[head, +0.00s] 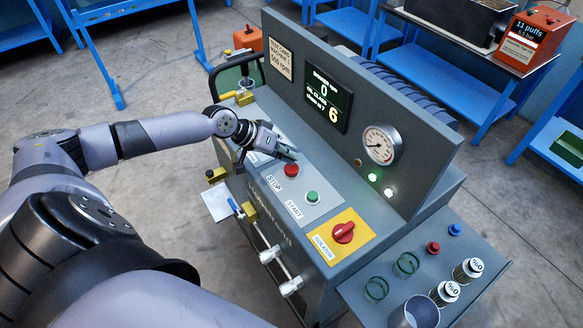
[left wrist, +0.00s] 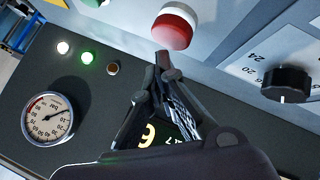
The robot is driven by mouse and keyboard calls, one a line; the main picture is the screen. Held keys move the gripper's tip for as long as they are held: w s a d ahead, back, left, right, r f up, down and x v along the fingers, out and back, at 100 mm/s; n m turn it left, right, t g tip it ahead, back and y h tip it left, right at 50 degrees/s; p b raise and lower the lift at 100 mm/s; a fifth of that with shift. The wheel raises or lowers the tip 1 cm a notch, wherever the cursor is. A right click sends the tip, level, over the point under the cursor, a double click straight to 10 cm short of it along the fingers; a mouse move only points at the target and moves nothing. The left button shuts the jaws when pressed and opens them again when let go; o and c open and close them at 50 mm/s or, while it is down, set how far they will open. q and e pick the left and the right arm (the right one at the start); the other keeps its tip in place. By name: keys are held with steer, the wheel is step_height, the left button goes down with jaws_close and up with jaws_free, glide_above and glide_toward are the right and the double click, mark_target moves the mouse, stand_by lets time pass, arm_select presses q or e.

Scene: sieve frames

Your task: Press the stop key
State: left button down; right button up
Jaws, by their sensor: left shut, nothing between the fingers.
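The red stop key (head: 291,170) sits on the grey panel of the machine, beside its STOP label, in the head view. In the left wrist view the red key (left wrist: 173,27) with its pale rim is just past my fingertips. My left gripper (head: 291,155) is shut and empty, close above and behind the stop key in the head view. In the left wrist view its closed fingertips (left wrist: 163,62) point at the key; whether they touch it I cannot tell. My right gripper is not in view.
A green start button (head: 312,197) and a red isolator knob on a yellow plate (head: 325,250) lie to the right. A black dial (left wrist: 287,83) is beside the key. An upright panel with a display (head: 328,95) and gauge (head: 381,145) stands behind. A side shelf holds rings and cups.

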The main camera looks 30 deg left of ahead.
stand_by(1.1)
arm_select(q)
steer(key=shift+f, duration=0.15)
steer(key=shift+f, duration=0.3)
steer(key=shift+f+b, duration=0.4)
steer(key=shift+f, duration=0.15)
stand_by(0.5)
steer(key=shift+r, duration=0.1)
steer(key=shift+r+p, duration=0.85)
steer(key=shift+p, duration=0.05)
